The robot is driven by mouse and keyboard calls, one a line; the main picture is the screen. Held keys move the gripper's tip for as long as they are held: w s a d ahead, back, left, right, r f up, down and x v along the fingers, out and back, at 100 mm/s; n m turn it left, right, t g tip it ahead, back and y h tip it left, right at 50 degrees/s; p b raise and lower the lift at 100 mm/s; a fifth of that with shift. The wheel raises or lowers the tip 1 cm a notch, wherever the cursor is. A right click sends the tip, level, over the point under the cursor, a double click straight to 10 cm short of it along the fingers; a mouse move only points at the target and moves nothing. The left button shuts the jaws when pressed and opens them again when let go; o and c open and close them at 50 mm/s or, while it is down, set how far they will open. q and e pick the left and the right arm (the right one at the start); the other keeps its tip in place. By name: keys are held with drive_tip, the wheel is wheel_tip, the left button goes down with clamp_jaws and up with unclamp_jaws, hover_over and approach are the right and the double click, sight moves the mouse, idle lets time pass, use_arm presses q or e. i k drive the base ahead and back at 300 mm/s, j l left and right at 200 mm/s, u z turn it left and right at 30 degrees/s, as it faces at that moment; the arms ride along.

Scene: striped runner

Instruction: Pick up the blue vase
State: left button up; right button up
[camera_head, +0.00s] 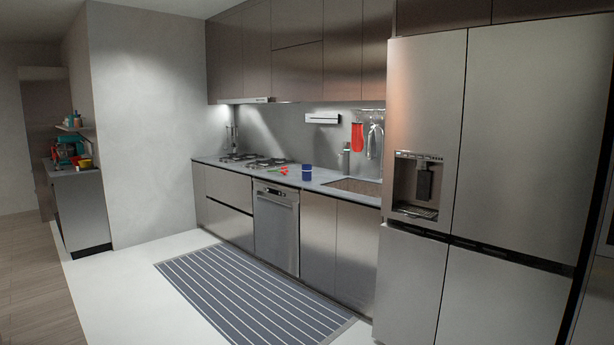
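A small dark blue vessel (306,173), which looks like the blue vase, stands upright on the grey kitchen counter (322,180). It is between the stove and the sink, near the counter's front edge. It is small in view, so its exact shape is hard to tell. Neither of my grippers shows in the head view.
A small red and green item (284,170) lies left of the blue vessel. The stove (245,158) is further left, the sink (355,187) right. A large steel fridge (520,140) stands at right. A striped runner (250,295) covers clear floor before the counter.

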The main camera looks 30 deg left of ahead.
sight(306, 169)
drive_tip(key=i+j+u, duration=0.4)
drive_tip(key=i, duration=0.15)
drive_tip(key=i+j+u, duration=0.35)
drive_tip(key=i, duration=0.8)
drive_tip(key=i+u, duration=0.35)
drive_tip(key=i, duration=0.8)
